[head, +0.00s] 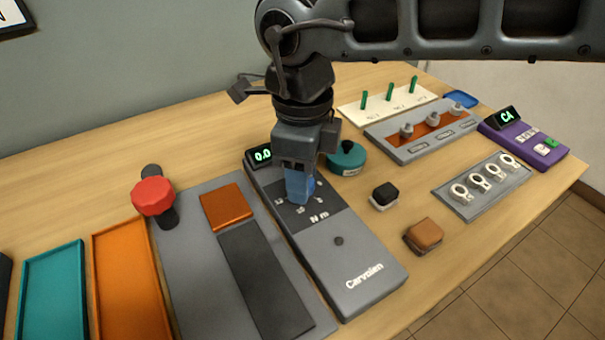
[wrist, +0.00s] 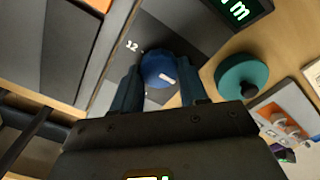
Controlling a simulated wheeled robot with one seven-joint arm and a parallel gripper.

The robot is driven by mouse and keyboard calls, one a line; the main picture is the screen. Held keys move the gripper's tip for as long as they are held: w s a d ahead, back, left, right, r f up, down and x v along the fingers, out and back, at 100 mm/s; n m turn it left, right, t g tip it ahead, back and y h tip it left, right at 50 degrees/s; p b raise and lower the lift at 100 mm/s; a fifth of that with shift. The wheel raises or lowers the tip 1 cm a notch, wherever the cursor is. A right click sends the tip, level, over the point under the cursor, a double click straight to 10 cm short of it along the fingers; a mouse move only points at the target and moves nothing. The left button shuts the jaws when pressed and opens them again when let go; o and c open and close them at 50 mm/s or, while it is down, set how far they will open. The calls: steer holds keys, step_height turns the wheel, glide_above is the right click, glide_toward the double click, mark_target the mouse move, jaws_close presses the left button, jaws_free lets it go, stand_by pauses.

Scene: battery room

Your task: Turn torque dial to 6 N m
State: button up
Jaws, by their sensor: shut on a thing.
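The torque dial is a round blue knob (wrist: 158,68) with a white pointer mark, on the grey Carvolen unit (head: 345,252). My gripper (head: 299,188) points straight down over the unit's dark dial face. In the wrist view, its two blue fingers (wrist: 160,86) are shut on the dial, one on each side. In the head view the fingers hide most of the knob. The small display (head: 263,154) on the unit reads 0.0 in green. A printed 12 (wrist: 132,45) shows beside the knob; other scale numbers are partly hidden.
A teal round container (head: 346,158) stands close to the unit's right side. A black block (head: 384,195) and a brown block (head: 423,235) lie further right. A grey board with an orange square (head: 227,206) and a red knob (head: 153,196) lie to the left.

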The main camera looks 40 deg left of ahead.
steer(key=shift+r, duration=0.1)
stand_by(0.4)
steer(key=o, duration=1.1)
steer(key=shift+c, duration=0.2)
steer(key=shift+r, duration=3.85)
